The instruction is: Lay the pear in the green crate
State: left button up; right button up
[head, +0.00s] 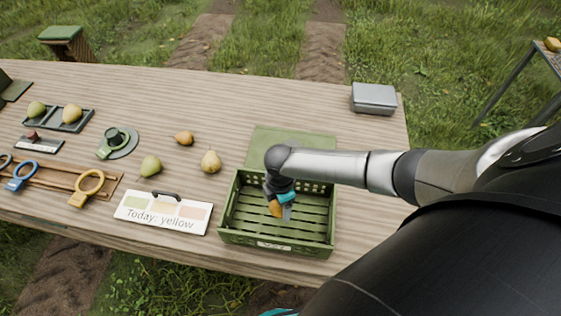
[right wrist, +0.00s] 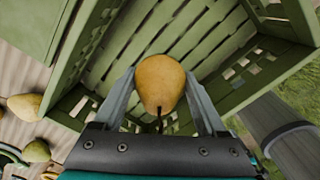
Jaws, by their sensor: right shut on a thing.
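My right gripper (head: 282,205) is shut on a yellow-orange pear (head: 275,209), low over the green crate (head: 228,212). In the right wrist view the pear (right wrist: 161,82) sits between the two fingers of the gripper (right wrist: 160,90), its stem toward the palm. The crate's slatted floor (right wrist: 150,40) shows beyond the pear, with no other fruit seen in it. I cannot tell whether the pear touches the floor. A sign reading "Today: yellow" (head: 162,213) lies left of the crate.
A yellow pear (head: 211,161), a small orange-brown pear (head: 184,138) and a green pear (head: 151,166) lie left of the crate. A tray (head: 54,122) holds two fruits. Clippers (head: 87,188) lie at left. A grey box (head: 373,98) stands at back right.

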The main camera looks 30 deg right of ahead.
aim_at(281, 212)
jog(key=shift+f+b, duration=2)
jog(key=shift+f, duration=0.55)
dwell(1.4)
jog(key=o, duration=1.4)
jog(key=shift+r, duration=0.15)
notch_tip(281, 212, up, 15)
jog(key=p, duration=0.3)
